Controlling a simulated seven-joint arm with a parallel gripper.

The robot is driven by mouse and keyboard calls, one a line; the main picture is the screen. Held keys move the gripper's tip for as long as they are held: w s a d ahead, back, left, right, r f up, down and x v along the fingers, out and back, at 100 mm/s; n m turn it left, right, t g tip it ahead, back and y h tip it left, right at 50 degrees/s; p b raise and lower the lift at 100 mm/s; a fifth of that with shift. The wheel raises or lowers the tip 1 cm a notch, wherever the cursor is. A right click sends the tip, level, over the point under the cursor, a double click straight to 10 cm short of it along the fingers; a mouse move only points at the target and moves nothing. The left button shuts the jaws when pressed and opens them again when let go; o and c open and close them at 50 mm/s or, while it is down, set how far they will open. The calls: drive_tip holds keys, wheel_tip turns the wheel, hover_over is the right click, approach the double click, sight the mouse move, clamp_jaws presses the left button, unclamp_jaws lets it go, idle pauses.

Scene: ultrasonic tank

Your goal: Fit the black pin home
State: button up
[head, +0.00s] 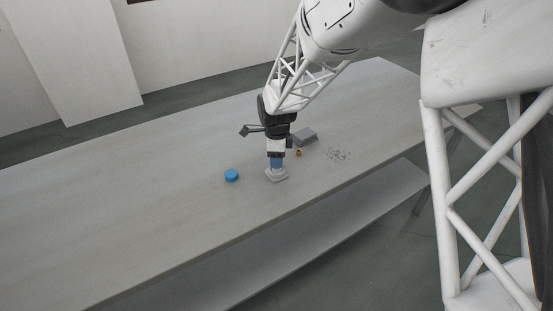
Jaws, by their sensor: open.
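My gripper (276,154) points down over a small light grey block (277,176) on the table. A blue part (276,163) shows between my fingertips and the grey block; I cannot tell whether my fingers touch it. My gripper is open. I cannot make out the black pin in this view; dark patches around my fingers are too small to tell from my gripper.
The long grey table (150,205) is mostly bare, with free room to the left. A blue round piece (231,175) lies left of the grey block. A darker grey box (304,136), a small brass-coloured piece (299,153) and scattered small specks (339,155) lie to the right.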

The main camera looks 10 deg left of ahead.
wheel_tip(320, 180, up, 7)
idle(0.4)
drive_tip(key=shift+f, duration=0.1)
idle(0.3)
idle(0.4)
drive_tip(key=s+d+r+n, duration=0.2)
drive_tip(key=s+d+r, duration=0.2)
drive_tip(key=d, duration=0.3)
drive_tip(key=s+d+r+n+t, duration=0.1)
drive_tip(key=s+d+r+n, duration=0.3)
drive_tip(key=d, duration=0.3)
drive_tip(key=s+d+r+n, duration=0.1)
drive_tip(key=s+d+r, duration=0.35)
drive_tip(key=d, duration=0.25)
drive_tip(key=s+d+r+n, duration=0.1)
drive_tip(key=s+d+n, duration=0.3)
drive_tip(key=s+d, duration=0.3)
drive_tip(key=s+d+r+n+t, duration=0.1)
drive_tip(key=s+d+n, duration=0.3)
drive_tip(key=s, duration=0.9)
drive_tip(key=d, duration=0.3)
drive_tip(key=shift+s+d+r+t, duration=0.15)
drive_tip(key=shift+d+r+t, duration=0.05)
drive_tip(key=shift+d+t, duration=0.1)
